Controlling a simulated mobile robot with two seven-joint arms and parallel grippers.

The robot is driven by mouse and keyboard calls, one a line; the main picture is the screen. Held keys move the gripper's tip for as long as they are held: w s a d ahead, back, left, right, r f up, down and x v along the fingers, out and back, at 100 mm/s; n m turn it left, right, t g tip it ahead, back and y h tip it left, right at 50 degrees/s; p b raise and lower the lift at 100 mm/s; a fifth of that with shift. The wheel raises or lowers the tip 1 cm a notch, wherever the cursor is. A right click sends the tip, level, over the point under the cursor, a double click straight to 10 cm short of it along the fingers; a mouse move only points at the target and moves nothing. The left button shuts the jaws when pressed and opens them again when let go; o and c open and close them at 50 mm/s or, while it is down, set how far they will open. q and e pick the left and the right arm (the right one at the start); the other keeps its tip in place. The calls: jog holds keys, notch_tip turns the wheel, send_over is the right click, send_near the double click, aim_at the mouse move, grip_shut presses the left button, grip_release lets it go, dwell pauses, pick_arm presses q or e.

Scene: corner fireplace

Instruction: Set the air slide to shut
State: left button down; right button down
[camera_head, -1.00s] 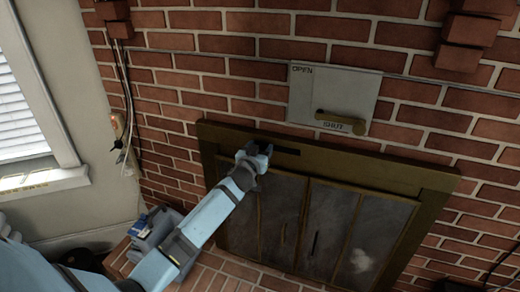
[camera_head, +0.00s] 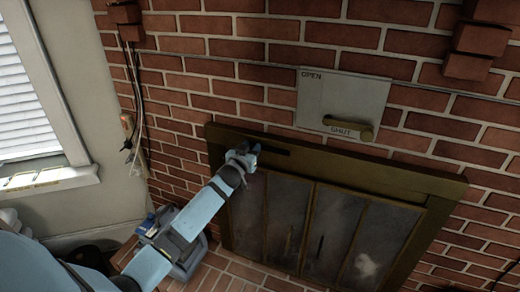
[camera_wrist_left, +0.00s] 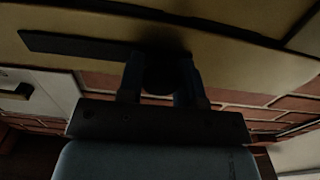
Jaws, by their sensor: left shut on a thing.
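The air slide shows as a dark bar (camera_head: 274,150) in the top rail of the brass fireplace frame. It also shows in the left wrist view (camera_wrist_left: 85,46), running left from my fingers. My left gripper (camera_head: 249,153) is at the bar's left end. In the left wrist view my left gripper (camera_wrist_left: 160,72) is shut with a dark round knob (camera_wrist_left: 160,80) between its fingers, close against the brass rail. The knob is hidden in the head view. I see no marks on the rail by the slide. My right gripper is out of view.
Above the frame (camera_head: 400,177), a pale plate (camera_head: 350,95) marked OPEN and SHUT carries a brass handle (camera_head: 345,123) beside SHUT. Glass doors (camera_head: 335,225) hang below. A blue-grey container (camera_head: 180,235) stands left on the brick hearth, under my arm.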

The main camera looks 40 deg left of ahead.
pick_arm(q)
jog(key=shift+a, duration=0.15)
jog(key=c, duration=0.8)
grip_release()
jog(key=shift+a, duration=0.15)
jog(key=shift+s, duration=0.1)
jog(key=shift+s+d, duration=0.2)
jog(key=shift+s, duration=0.1)
jog(key=v, duration=1.3)
